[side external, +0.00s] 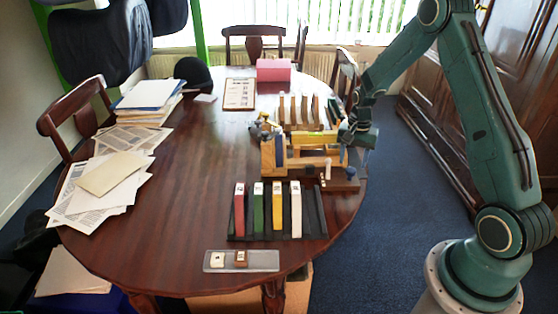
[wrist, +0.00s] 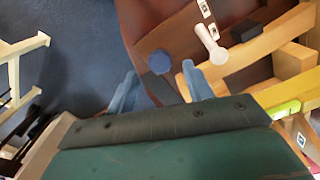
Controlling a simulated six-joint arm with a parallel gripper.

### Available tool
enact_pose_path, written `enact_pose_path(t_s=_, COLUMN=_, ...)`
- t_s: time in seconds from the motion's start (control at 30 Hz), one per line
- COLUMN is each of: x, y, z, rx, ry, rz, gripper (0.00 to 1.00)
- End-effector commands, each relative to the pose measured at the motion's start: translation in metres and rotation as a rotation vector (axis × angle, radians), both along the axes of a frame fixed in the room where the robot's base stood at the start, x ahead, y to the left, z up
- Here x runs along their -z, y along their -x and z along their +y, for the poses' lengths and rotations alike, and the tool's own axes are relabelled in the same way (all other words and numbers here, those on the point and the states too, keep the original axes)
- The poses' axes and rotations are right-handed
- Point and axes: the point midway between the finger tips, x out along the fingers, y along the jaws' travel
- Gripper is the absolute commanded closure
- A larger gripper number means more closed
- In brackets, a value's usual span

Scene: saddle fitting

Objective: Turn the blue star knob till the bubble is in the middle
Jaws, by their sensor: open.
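The blue knob (wrist: 159,62) shows in the wrist view as a small round blue shape at the edge of the dark red-brown surface. My gripper (wrist: 158,72) is open, its two blue-grey fingers on either side of the knob in the picture. I cannot tell whether they touch it. In the side view my gripper (side external: 351,135) is at the right end of the wooden fixture (side external: 280,160). A yellow-green vial (wrist: 286,109), probably the level, is partly in sight at the right of the wrist view. Its bubble cannot be made out.
A white-headed peg (wrist: 211,47) and a black block (wrist: 244,31) are close to the right finger. A rack (side external: 310,228) of coloured books stands in front of the fixture. Papers (side external: 112,180) cover the table's left side. Blue carpet lies beyond the table's edge.

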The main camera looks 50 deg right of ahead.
Motion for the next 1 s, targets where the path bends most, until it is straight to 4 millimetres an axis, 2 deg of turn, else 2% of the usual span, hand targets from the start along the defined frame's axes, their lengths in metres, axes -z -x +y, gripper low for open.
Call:
enact_pose_path(t_s=0.1, x=0.017, y=0.001, z=0.000, rx=0.000, ry=-0.002, rz=0.003, gripper=0.49)
enact_pose_path(t_s=0.3, x=0.032, y=0.000, z=0.000, rx=0.000, ry=-0.001, rz=0.000, gripper=0.49)
enact_pose_path(t_s=0.7, x=0.037, y=0.000, z=0.000, rx=0.000, ry=0.001, rz=-0.001, gripper=0.49)
enact_pose_path(t_s=0.73, x=0.037, y=0.000, z=0.000, rx=0.000, ry=0.001, rz=-0.001, gripper=0.51)
enact_pose_path(t_s=0.93, x=0.037, y=0.000, z=0.000, rx=0.000, ry=0.001, rz=-0.001, gripper=0.90)
enact_pose_path(t_s=1.0, x=0.037, y=0.000, z=0.000, rx=0.000, ry=0.001, rz=-0.001, gripper=0.92)
